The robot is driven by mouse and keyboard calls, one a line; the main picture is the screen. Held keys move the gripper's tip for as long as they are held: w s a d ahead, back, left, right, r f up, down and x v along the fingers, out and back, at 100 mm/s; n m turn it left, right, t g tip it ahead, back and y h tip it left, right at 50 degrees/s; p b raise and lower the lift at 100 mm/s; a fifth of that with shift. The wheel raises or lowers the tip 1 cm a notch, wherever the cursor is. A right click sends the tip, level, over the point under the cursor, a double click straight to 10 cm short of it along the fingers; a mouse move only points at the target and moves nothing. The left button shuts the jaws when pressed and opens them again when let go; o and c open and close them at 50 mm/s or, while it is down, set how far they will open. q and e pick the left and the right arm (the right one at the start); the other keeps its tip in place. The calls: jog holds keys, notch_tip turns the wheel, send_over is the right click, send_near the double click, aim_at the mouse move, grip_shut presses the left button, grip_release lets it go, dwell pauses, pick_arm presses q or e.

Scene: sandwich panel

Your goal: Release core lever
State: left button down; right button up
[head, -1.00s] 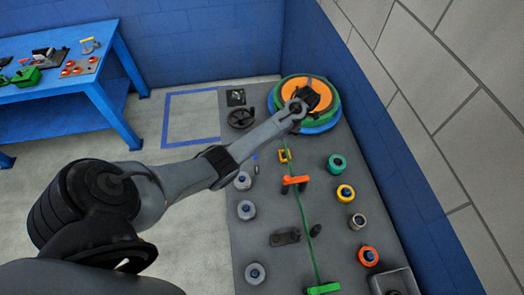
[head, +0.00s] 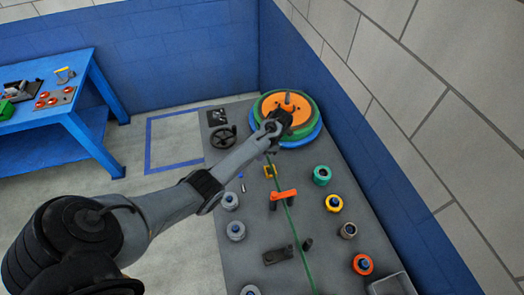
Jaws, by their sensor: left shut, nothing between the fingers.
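A round stack lies at the far end of the grey panel (head: 265,225): a blue disc (head: 314,133) at the bottom, a green ring (head: 312,112) and an orange disc (head: 268,103) on top. A small upright orange lever-like peg (head: 287,99) stands near the middle of the orange disc. My left gripper (head: 284,117) is shut and empty over the near part of the orange disc, just short of the peg; I cannot tell whether they touch. The dark gripper hides part of the disc. My right gripper is out of view.
A blue wall stands close on the right. A blue table (head: 75,115) with tools is at the left.

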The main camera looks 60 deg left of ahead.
pick_arm(q)
jog(key=x, duration=0.5)
jog(key=shift+f, duration=0.15)
jog(key=s, duration=0.1)
jog(key=s+a+p, duration=0.1)
jog(key=s, duration=0.1)
jog(key=shift+f, duration=0.2)
jog(key=shift+s+a+f+p, duration=0.1)
jog(key=shift+s+a+p, duration=0.1)
jog(key=shift+s+p, duration=0.3)
jog(key=shift+s+p, duration=0.2)
jog(key=shift+p, duration=0.15)
jog(key=shift+s+m+p, duration=0.1)
jog(key=shift+m+p, duration=0.25)
jog(key=shift+m, duration=0.05)
